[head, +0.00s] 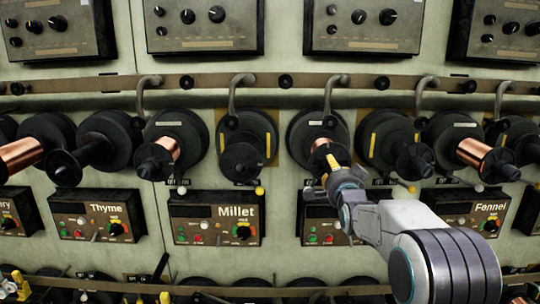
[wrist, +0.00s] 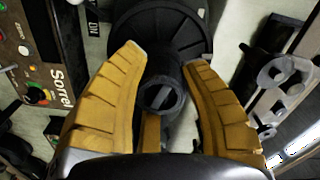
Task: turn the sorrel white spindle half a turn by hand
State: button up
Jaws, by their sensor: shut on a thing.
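The sorrel white spindle (head: 322,145) is a black flanged reel with some copper winding and a small white mark on its disc. It sits on the wall in the middle of the head view, its outer end partly hidden by my gripper (head: 330,178). In the wrist view, my yellow fingers (wrist: 168,60) are shut around the spindle's black hub (wrist: 160,94), one on each side. The spindle's large black disc (wrist: 165,28) is behind them. The Sorrel panel (wrist: 38,60) shows at the left of the wrist view; my arm hides its name in the head view.
The Millet panel (head: 217,218) and its yellow-marked spindle (head: 243,155) are to the left. A yellow-marked spindle (head: 392,145) is close on the right, then a copper-wound one (head: 475,150) above the Fennel panel (head: 470,208). Hooked grey handles hang from the rail (head: 210,82).

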jog(key=n+b, duration=0.3)
jog(key=n, duration=0.3)
jog(key=n+b, duration=0.2)
jog(key=n, duration=0.3)
jog(key=shift+r, duration=0.1)
dwell(0.5)
jog(key=o, duration=1.2)
